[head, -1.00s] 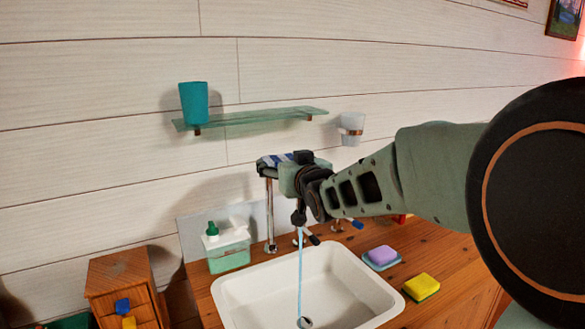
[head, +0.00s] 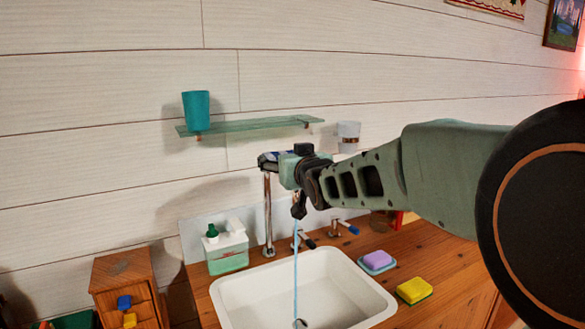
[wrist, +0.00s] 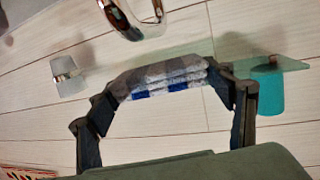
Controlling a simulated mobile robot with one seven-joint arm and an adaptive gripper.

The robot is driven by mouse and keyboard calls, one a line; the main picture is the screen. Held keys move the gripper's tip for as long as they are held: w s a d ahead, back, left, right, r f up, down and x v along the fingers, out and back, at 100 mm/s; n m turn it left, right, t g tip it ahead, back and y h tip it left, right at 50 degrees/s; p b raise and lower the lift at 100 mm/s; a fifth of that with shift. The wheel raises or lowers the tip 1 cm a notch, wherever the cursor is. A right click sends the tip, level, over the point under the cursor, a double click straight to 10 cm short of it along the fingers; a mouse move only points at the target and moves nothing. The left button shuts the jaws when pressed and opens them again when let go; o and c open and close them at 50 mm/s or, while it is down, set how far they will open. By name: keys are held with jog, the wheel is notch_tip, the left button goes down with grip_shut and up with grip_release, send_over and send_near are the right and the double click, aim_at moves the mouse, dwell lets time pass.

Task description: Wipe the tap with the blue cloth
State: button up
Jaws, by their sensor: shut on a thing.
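My gripper (head: 274,164) is shut on the folded blue, white and grey cloth (wrist: 160,80). In the wrist view the cloth is pinched between the two fingers (wrist: 166,84). In the head view only a dark and blue edge of it shows beside the gripper. The chrome tap (head: 267,215) rises behind the basin, with its upper part at the cloth and gripper. Part of its curved chrome shows at the top of the wrist view (wrist: 128,18). I cannot tell whether the cloth touches it. A thin blue stream of water (head: 295,275) falls into the basin.
The white basin (head: 225,295) is set in a wooden counter (head: 440,260). A soap dispenser (head: 226,252) stands left of the tap. A purple soap (head: 377,259) and yellow sponge (head: 414,289) lie right. Above, a glass shelf (head: 255,125) holds a teal cup (head: 196,110); a white cup (head: 348,135) hangs beside it.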

jog(key=shift+r+p, duration=1.15)
jog(key=shift+r, duration=1.5)
jog(key=shift+f, duration=0.1)
